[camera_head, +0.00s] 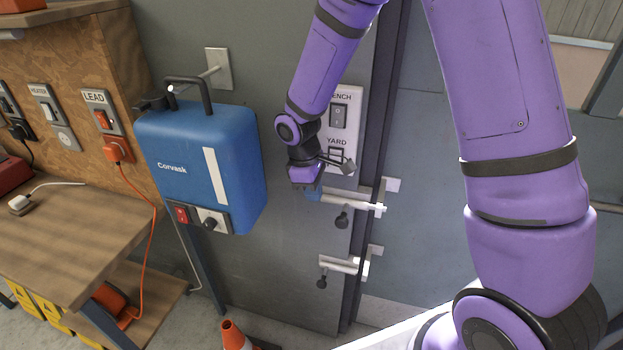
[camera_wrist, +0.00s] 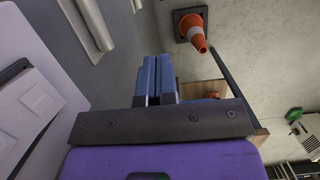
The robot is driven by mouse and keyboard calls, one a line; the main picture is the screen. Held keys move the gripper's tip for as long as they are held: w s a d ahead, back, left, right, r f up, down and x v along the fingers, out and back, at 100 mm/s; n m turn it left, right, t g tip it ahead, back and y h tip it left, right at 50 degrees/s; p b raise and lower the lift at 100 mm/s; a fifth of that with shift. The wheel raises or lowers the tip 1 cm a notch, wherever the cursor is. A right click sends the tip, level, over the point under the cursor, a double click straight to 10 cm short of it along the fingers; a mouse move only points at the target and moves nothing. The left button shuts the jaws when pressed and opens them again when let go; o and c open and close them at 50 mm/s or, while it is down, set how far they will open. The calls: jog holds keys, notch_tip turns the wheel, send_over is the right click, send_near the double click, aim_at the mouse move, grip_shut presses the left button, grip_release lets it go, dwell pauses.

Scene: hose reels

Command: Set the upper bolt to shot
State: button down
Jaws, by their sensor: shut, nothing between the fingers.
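The upper bolt (camera_head: 360,203) is a pale bar on the grey door's edge, with a dark round knob (camera_head: 341,220) hanging below it. Its bar reaches right, to the pale keeper (camera_head: 391,185) on the frame side, and its knob sits farther right than the lower bolt's. My gripper (camera_head: 314,193) is at the bar's left end, with its blue fingertips shut and empty. I cannot tell whether they touch the bar. In the wrist view the shut blue fingers (camera_wrist: 156,78) point away from the camera, and a pale bar (camera_wrist: 96,25) shows at upper left.
A similar lower bolt (camera_head: 343,264) with a dark knob (camera_head: 322,283) is below. A switch plate (camera_head: 343,120) is just above my gripper. An orange cone (camera_head: 233,336) is on the floor.

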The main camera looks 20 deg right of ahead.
aim_at(339, 220)
jog(key=s+d+f, duration=0.2)
jog(key=d+f, duration=0.1)
jog(key=f, duration=0.2)
jog(key=shift+s+d, duration=0.2)
jog(key=shift+s, duration=0.05)
jog(key=shift+s+d+f, duration=0.2)
jog(key=shift+s+d, duration=0.5)
jog(key=shift+d, duration=0.2)
jog(key=shift+a, duration=0.1)
